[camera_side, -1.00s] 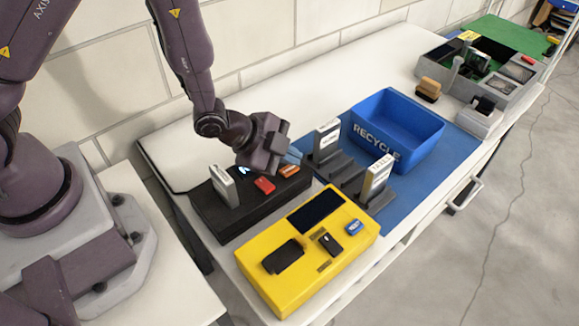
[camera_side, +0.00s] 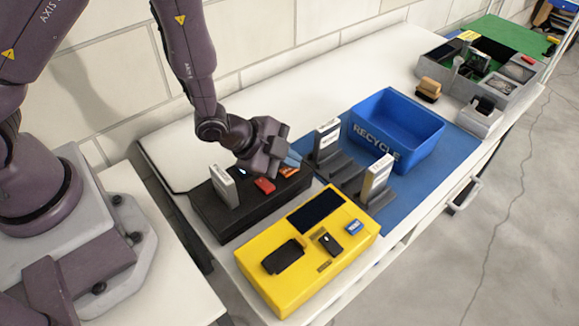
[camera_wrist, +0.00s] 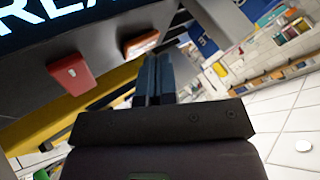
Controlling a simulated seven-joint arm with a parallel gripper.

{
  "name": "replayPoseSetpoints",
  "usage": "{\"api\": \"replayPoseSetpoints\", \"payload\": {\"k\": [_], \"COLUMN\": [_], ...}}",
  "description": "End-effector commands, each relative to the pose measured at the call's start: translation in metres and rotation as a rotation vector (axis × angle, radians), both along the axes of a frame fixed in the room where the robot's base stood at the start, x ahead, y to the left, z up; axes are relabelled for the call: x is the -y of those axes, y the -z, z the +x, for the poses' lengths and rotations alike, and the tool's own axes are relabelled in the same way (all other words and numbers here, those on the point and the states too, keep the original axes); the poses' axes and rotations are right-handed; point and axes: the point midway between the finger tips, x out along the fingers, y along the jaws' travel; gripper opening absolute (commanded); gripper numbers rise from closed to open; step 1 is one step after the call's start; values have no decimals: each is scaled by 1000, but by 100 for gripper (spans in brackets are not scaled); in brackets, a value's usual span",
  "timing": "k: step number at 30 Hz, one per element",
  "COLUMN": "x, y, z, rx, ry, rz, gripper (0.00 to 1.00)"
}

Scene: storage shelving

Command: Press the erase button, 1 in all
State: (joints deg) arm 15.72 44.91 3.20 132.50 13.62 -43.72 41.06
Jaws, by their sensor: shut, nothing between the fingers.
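A black box (camera_side: 215,218) stands on the table, with a grey drive (camera_side: 224,187) upright in its top. It has a red button (camera_side: 264,185) and an orange button (camera_side: 289,171); both also show in the wrist view, the red one (camera_wrist: 70,74) at left and the orange one (camera_wrist: 140,42) nearer the fingers. I cannot read a label on either. A lit screen (camera_wrist: 60,12) shows part of a word. My gripper (camera_side: 292,160) is shut and empty, its blue-grey fingertips (camera_wrist: 153,70) above and beside the orange button; contact cannot be told.
A yellow box (camera_side: 290,275) with a dark panel stands in front of the black box. Two drives (camera_side: 327,139) (camera_side: 376,178) stand in dark holders on a blue mat (camera_side: 408,198), beside a blue recycle bin (camera_side: 418,148). Grey trays stand farther back.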

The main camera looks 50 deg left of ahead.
Motion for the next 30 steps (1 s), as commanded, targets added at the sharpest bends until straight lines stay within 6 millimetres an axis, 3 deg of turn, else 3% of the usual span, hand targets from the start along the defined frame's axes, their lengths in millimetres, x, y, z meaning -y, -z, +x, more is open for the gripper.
{"api": "replayPoseSetpoints", "payload": {"k": [30], "x": [0], "y": [7], "z": [0], "rx": [1], "ry": [-1], "rz": [0], "gripper": [0]}}
